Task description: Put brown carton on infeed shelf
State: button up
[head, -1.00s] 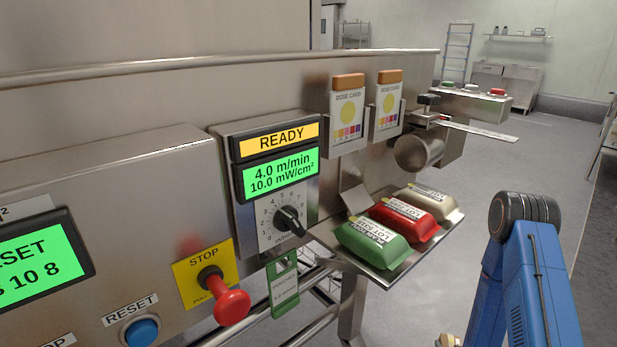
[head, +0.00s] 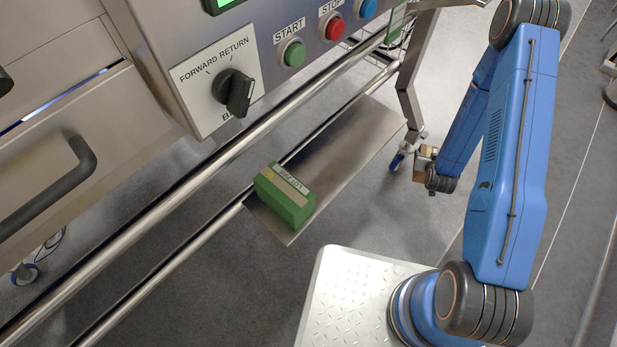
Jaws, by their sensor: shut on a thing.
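My gripper (head: 428,178) is at the far end of my blue arm, right of the machine's caster leg. It looks small, and its fingers are hard to make out. A small tan-brown block, seemingly the brown carton (head: 424,161), is at its end, held clear of the shelf. A low flat metal shelf (head: 345,150) lies under the machine's rails, left of my gripper. A green carton (head: 285,197) with a white label sits on its near end. I cannot tell whether this is the infeed shelf.
The machine's control panel (head: 235,70) and long metal rails (head: 190,192) run above and left of the low shelf. A leg with a blue caster (head: 400,160) stands between the shelf and my gripper. The far part of the shelf is bare. Grey floor is open at right.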

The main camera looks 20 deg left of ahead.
aim_at(338, 149)
jog(key=k+j+u, duration=0.15)
jog(key=k+j, duration=0.25)
jog(key=k, duration=0.25)
jog(key=k+j+u, duration=0.1)
jog(key=k+j, duration=0.35)
jog(key=k, duration=0.2)
jog(key=i, duration=0.45)
